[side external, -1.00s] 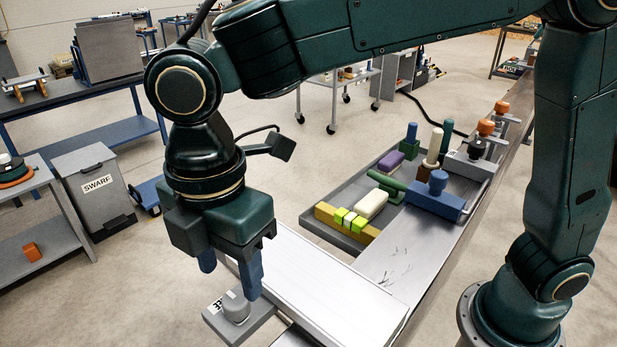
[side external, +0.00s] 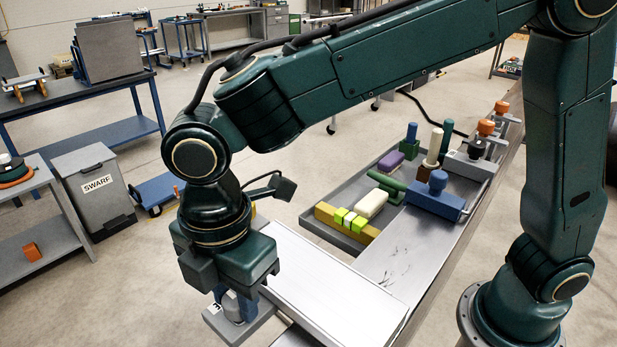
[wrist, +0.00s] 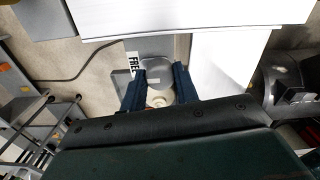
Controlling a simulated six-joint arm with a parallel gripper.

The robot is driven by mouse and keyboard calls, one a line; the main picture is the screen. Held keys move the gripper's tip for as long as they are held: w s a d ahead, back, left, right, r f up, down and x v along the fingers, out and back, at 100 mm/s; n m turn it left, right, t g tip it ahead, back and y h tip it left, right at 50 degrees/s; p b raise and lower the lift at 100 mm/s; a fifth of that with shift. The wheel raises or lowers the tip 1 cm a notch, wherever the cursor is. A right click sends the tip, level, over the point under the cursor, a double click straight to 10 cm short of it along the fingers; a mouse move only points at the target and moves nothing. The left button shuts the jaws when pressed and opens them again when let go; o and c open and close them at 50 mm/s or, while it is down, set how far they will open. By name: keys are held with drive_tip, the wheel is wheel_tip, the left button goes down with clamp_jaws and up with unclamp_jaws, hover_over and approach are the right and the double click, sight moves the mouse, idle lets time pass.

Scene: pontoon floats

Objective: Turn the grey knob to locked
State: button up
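The grey knob (side external: 229,304) stands on a small grey base plate (side external: 258,318) at the front end of the bench. My gripper (side external: 234,300) is lowered over it, pointing down, with one blue finger on each side. In the wrist view the knob (wrist: 157,71) sits between the two fingertips (wrist: 158,77), which look shut against its sides. A white label reading "FREE" (wrist: 132,64) lies left of the knob in the wrist view. The fingers and the gripper body hide part of the knob, and its pointer is not clear.
A pale flat panel (side external: 325,285) lies just right of the gripper. Farther back, a grey tray (side external: 310,222) holds several coloured blocks, beside a blue block with a round knob (side external: 437,195). Open floor lies to the left, with a SWARF bin (side external: 100,205).

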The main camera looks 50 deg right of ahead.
drive_tip(key=shift+c, duration=0.5)
drive_tip(key=shift+m, duration=0.4)
drive_tip(key=m, duration=0.7)
drive_tip(key=shift+m, duration=0.4)
drive_tip(key=m, duration=0.4)
drive_tip(key=shift+m, duration=0.3)
drive_tip(key=m, duration=0.4)
drive_tip(key=shift+m, duration=0.4)
drive_tip(key=o, duration=1)
drive_tip(key=shift+c, duration=0.2)
